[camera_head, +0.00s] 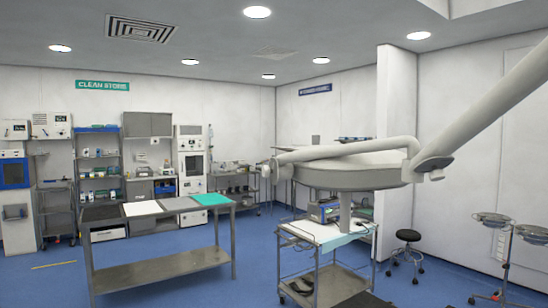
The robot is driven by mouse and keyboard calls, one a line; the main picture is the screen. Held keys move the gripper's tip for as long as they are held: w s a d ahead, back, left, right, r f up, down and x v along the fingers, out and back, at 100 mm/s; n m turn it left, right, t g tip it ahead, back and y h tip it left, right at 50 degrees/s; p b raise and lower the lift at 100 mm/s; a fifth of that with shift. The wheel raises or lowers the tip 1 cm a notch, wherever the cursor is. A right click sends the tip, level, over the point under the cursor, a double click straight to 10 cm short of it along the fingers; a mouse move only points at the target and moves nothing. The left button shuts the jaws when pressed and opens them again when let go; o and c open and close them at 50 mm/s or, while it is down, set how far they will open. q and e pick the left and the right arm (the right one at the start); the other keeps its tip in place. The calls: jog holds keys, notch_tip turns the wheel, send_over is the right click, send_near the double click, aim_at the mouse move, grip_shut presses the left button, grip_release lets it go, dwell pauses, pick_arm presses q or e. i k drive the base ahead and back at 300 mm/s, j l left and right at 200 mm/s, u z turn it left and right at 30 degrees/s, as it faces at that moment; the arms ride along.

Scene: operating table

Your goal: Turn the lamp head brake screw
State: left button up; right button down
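A large pale round lamp head (340,178) hangs at centre right, seen nearly edge-on. A thick white lamp arm (490,108) slopes down to it from the upper right. A thinner white bar (345,150) runs across its top. A small round knob (437,175) shows at the joint on the lamp head's right side. Small fittings (268,168) show at its left end. I cannot tell which of these is the brake screw. Neither of my grippers is in view.
A metal trolley (328,238) with equipment stands below the lamp head. A long steel table (160,262) is at left. A black stool (407,236) and a stand with metal bowls (492,219) are at right. Blue floor (250,285) is open between table and trolley.

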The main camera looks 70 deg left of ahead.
aim_at(266, 170)
jog(key=u, duration=1.85)
